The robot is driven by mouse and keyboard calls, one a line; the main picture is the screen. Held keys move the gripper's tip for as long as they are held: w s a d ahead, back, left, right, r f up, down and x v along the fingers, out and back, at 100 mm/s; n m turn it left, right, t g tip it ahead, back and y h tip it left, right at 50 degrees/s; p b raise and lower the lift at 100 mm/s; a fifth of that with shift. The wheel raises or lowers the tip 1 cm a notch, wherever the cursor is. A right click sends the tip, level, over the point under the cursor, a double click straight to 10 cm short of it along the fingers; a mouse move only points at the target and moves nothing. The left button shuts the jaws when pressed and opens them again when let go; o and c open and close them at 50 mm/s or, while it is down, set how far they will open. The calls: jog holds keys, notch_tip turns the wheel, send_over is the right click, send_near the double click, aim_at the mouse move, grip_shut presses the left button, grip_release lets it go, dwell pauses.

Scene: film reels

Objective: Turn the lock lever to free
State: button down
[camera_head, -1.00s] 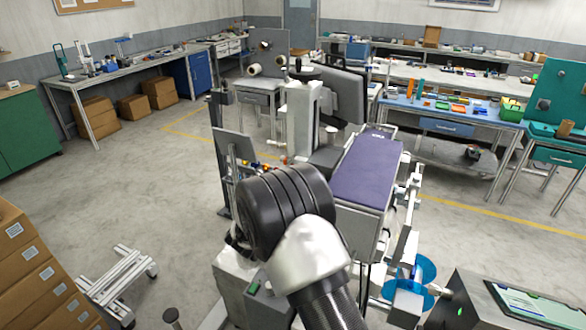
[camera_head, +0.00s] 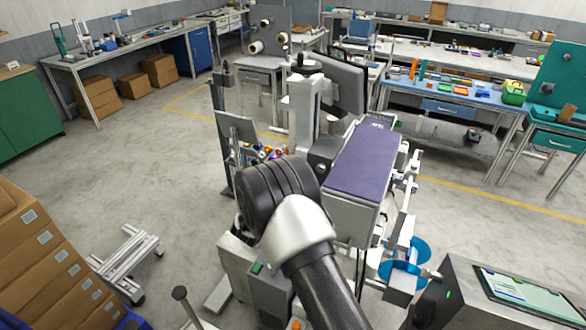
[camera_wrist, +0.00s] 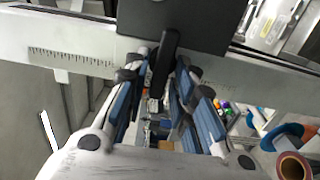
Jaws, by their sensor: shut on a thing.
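In the wrist view the lock lever (camera_wrist: 168,48) is a slim black bar hanging down from a black block (camera_wrist: 185,22) on a pale ruled rail (camera_wrist: 70,58). My gripper (camera_wrist: 162,68), with grey-and-blue fingers, is shut around the lever's lower part, one finger on each side. The fingertips partly cover where they touch it. In the camera_head view my dark arm hides my gripper and the lever.
A machine with a purple-topped bed (camera_head: 365,160) stands just beyond my arm, with a monitor (camera_head: 338,82) behind. Blue reels (camera_head: 404,262) are at its right. Cardboard boxes (camera_head: 50,262) stack at lower left. Open floor lies left of the machine.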

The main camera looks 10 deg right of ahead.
dwell(0.4)
jog(key=c, duration=1.6)
grip_release()
jog(key=v, duration=1.2)
